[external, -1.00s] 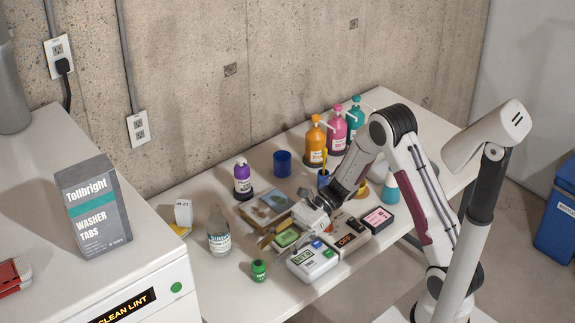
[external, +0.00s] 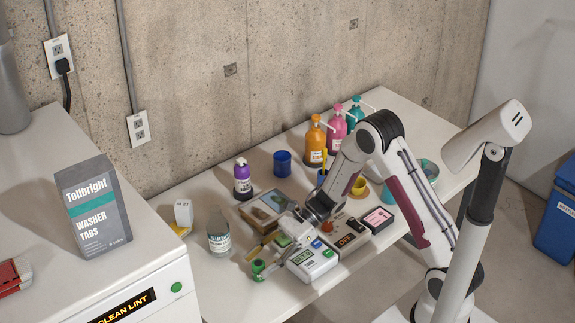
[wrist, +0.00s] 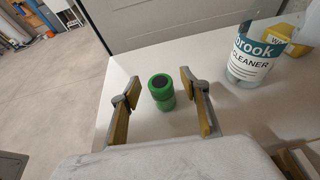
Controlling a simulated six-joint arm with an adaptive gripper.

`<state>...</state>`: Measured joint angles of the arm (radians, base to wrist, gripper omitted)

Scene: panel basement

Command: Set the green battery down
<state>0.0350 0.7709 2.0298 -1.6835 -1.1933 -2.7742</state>
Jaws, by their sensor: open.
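The green battery (external: 258,269) stands at the table's front edge, left of the white-and-grey boxes. In the wrist view the battery (wrist: 161,96) is upright on the white tabletop, its dark round top facing the camera. My gripper (external: 270,259) is low over the table and reaches left toward it. In the wrist view my gripper (wrist: 160,87) is open, one yellow-padded finger on each side of the battery. Gaps show between the fingers and the battery, so it does not look gripped.
A clear cleaner bottle (external: 218,236) stands left of my gripper, with a yellow item (external: 179,230) beyond. A white box with a green label (external: 313,262) is close on the right. A picture-like tray (external: 267,207) lies behind. Bare table (external: 225,285) lies in front of the bottle.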

